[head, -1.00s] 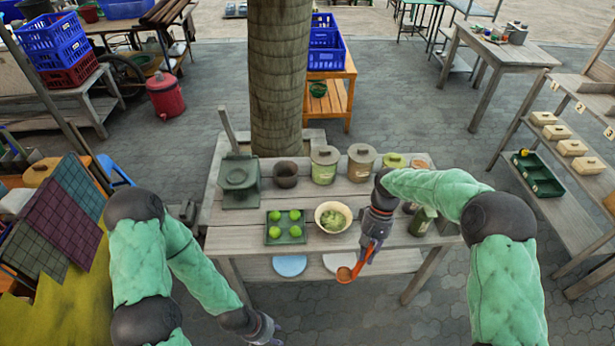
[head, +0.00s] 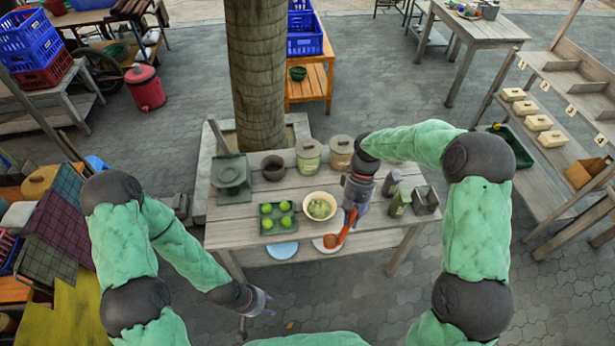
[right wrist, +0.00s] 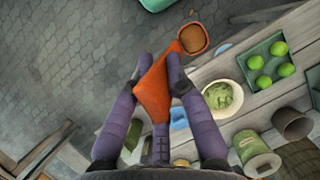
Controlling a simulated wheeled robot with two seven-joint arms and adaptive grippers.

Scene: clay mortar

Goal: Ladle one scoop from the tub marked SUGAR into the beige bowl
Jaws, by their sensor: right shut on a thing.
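My right gripper (head: 354,205) is shut on the handle of an orange ladle (head: 346,231). In the right wrist view the ladle (right wrist: 154,92) lies between the fingers, and its cup (right wrist: 193,39) looks brown inside; I cannot tell whether it holds anything. The beige bowl (head: 320,207) stands left of the gripper with green stuff in it. Lidded tubs, one greenish (head: 308,155) and one grey-beige (head: 340,152), stand at the back of the table. Their markings are not readable, and my right arm hides the area beside them. My left gripper (head: 266,304) is open and empty, in front of the table.
A green tray with several green balls (head: 266,230) sits left of the bowl. A dark pot (head: 273,167) and a green-grey scale-like stand (head: 231,178) are behind it. Dark green containers (head: 398,204) stand to the right. A tree trunk (head: 257,80) rises behind the table.

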